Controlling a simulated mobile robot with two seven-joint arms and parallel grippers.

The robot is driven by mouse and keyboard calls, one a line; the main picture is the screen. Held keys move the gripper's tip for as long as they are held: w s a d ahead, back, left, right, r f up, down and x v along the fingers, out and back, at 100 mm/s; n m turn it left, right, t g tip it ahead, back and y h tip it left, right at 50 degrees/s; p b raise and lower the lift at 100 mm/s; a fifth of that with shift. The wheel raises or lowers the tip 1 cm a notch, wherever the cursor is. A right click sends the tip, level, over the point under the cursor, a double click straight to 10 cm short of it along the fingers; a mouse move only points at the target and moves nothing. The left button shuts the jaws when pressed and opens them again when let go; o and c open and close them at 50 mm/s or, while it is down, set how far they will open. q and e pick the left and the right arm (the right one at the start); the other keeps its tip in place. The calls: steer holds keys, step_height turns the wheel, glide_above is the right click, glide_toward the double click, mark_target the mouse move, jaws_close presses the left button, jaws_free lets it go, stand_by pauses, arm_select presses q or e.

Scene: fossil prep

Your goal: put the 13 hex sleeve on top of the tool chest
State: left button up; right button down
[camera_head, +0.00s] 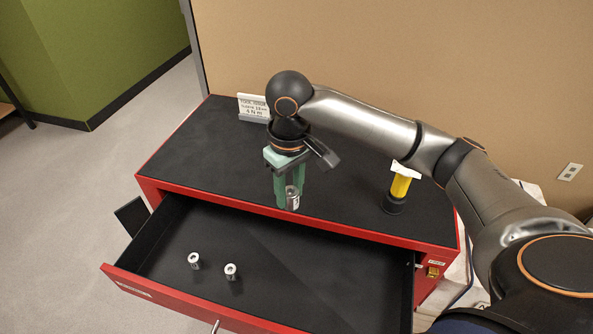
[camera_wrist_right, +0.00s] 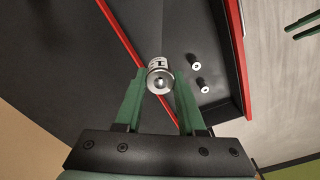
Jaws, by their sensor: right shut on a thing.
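My right gripper (camera_head: 289,200) has green fingers and is shut on a small silver sleeve (camera_head: 293,203), held upright over the front part of the tool chest's black top (camera_head: 225,150). In the right wrist view the sleeve (camera_wrist_right: 160,80) sits between the fingertips, round end toward the camera, with dark marks on its side too small to read. It overlaps the red edge there; I cannot tell its height above the top. Two similar silver sleeves (camera_head: 194,260) (camera_head: 231,271) stand in the open drawer. Green fingers of my left gripper (camera_wrist_right: 288,33) show apart at the right wrist view's corner.
The open drawer (camera_head: 300,285) juts out in front of the red chest. A white sign (camera_head: 253,107) stands at the top's back left. A yellow-handled tool (camera_head: 400,186) with a black base stands at the right. The middle and left of the top are clear.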

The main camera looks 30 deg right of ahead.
steer(key=w+d+f, duration=0.2)
steer(key=w+d, duration=0.1)
steer(key=d, duration=0.1)
steer(key=w+d+f, duration=0.2)
steer(key=d+f, duration=0.1)
steer(key=d, duration=0.1)
steer(key=w+d+f, duration=0.3)
steer(key=d, duration=0.1)
steer(key=shift+w+d+f, duration=0.15)
steer(key=shift+w+d, duration=0.2)
steer(key=shift+d, duration=0.05)
steer(key=shift+w+d+f, duration=0.1)
steer(key=shift+d+f, duration=0.1)
steer(key=shift+f, duration=0.05)
arm_select(q)
steer(key=shift+s+a+f+b, duration=0.15)
steer(key=shift+s+f+b, duration=0.1)
steer(key=shift+s+b, duration=0.1)
arm_select(e)
steer(key=shift+w+d+f, duration=0.1)
steer(key=shift+f, duration=1.6)
steer(key=c, duration=0.5)
jaws_free()
steer(key=shift+f, duration=0.15)
